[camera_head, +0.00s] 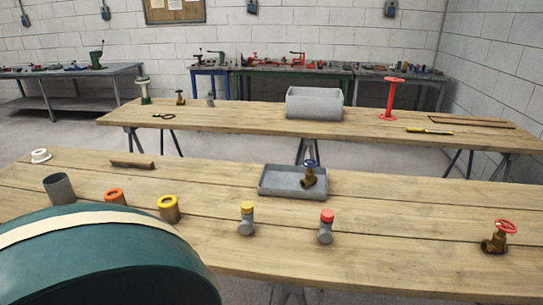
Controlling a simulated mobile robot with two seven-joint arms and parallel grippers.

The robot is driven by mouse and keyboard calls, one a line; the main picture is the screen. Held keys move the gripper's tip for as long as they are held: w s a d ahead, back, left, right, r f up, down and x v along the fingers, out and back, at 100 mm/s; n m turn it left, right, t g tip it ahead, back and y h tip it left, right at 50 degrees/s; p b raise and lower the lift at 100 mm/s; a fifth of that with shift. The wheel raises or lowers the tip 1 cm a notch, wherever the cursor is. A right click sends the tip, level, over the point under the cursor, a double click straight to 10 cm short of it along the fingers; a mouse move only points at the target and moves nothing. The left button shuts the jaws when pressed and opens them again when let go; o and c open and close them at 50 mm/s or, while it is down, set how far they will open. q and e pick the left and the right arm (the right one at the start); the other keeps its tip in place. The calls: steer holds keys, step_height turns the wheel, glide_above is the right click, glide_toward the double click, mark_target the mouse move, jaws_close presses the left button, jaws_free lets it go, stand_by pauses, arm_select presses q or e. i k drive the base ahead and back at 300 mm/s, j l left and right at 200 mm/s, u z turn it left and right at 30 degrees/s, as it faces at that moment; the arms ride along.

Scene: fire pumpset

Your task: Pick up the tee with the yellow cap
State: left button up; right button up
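The tee with the yellow cap (247,219) is a small grey pipe fitting standing on the near wooden table, a little left of the picture's middle. Its cap is on top. A similar grey fitting with a red cap (326,226) stands to its right, apart from it. A short brownish cylinder with a yellow ring on top (170,209) stands to its left. Neither of my grippers shows in the head view.
A grey tray (268,184) holding a brass valve (309,179) lies behind the tee. A brass valve with a red handwheel (497,239) stands at right. An orange-ringed cylinder (115,197) and grey pipe (59,189) stand left. The near table's front middle is clear.

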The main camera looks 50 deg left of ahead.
mark_target(247, 226)
steer(key=u, duration=1.75)
steer(key=j+z, duration=0.2)
steer(key=z, duration=0.3)
steer(key=j+z, duration=0.2)
steer(key=z, duration=0.25)
steer(key=j+z, duration=0.2)
steer(key=z, duration=0.3)
steer(key=k+j+z, duration=0.2)
steer(key=j, duration=0.15)
steer(key=j+z, duration=0.2)
steer(key=k+j+z, duration=0.15)
steer(key=j, duration=0.25)
steer(key=k, duration=0.1)
